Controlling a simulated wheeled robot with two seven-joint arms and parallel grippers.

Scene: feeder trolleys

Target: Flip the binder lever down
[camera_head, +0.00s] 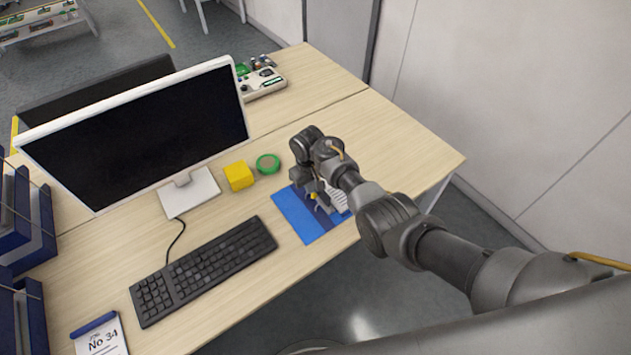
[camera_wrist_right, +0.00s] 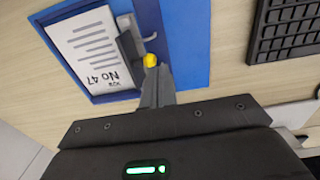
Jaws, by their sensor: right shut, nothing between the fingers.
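The open blue binder (camera_head: 298,222) lies on the desk under my right gripper, and it fills the upper left of the wrist view (camera_wrist_right: 182,45). A white page (camera_wrist_right: 88,50) marked No 47 lies in it. A dark clamp part (camera_wrist_right: 128,47) and a small metal piece (camera_wrist_right: 150,37) sit beside the page. The lever's yellow tip (camera_wrist_right: 150,60) shows right at the fingertips of my right gripper (camera_wrist_right: 154,76); I cannot tell whether they touch. The right gripper is shut and empty. In the head view my arm hides part of the binder. My left gripper is out of view.
A black keyboard (camera_head: 205,270) lies left of the binder. A yellow cube (camera_head: 239,176) and green tape roll (camera_head: 268,163) lie behind it, near the monitor (camera_head: 140,130). Blue binders (camera_head: 25,225) stand at the far left. The desk to the right rear is clear.

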